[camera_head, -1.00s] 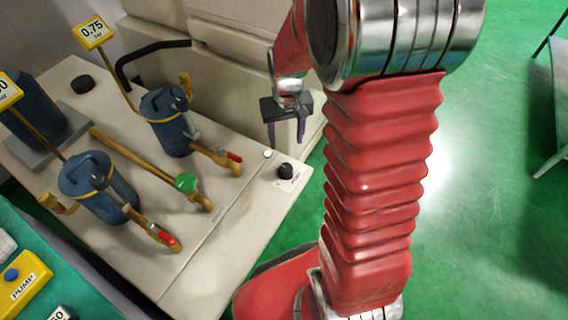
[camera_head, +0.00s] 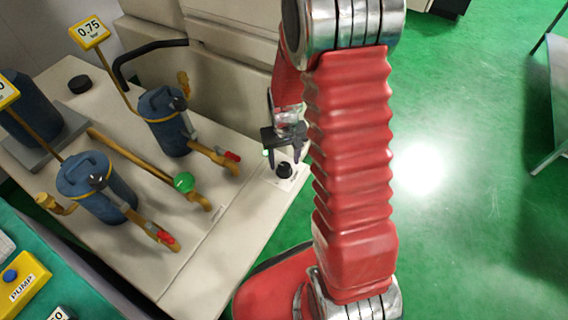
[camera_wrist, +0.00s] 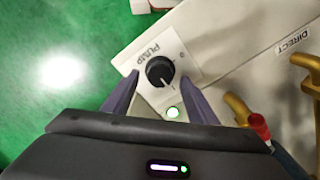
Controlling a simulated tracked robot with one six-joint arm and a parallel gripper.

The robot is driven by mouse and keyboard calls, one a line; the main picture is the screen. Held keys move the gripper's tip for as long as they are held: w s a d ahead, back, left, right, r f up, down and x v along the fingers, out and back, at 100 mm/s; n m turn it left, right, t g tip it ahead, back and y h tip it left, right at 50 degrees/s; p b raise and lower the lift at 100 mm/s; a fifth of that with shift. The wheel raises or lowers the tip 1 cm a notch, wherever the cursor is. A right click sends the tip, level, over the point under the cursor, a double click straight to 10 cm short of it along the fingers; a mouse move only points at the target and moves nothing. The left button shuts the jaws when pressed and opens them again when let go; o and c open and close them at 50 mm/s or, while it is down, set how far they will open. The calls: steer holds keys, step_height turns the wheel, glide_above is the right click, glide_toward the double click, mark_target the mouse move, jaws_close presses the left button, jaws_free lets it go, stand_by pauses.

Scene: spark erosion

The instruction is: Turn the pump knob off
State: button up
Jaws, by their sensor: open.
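The pump knob (camera_wrist: 160,72) is a round black knob on a white plate marked PUMP (camera_wrist: 150,52), at the corner of the pale bench top. In the wrist view its white pointer line points down and slightly right, and a small lit lamp (camera_wrist: 172,112) sits just below it. My gripper (camera_wrist: 160,92) is open, with one dark finger on each side of the plate in this view and the knob between and a little beyond the tips. In the head view my gripper (camera_head: 284,158) hangs just above the knob (camera_head: 284,169); contact cannot be told.
Blue canisters (camera_head: 165,120) with brown pipes and red-handled valves (camera_head: 228,156) stand left on the pale bench (camera_head: 225,250). A green valve knob (camera_head: 184,182) is between them. A yellow PUMP box (camera_head: 20,285) is at lower left. Green floor lies open to the right.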

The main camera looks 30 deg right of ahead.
mark_target(284, 169)
steer(key=shift+f, duration=1.35)
steer(key=shift+c, duration=0.7)
steer(key=c, duration=0.9)
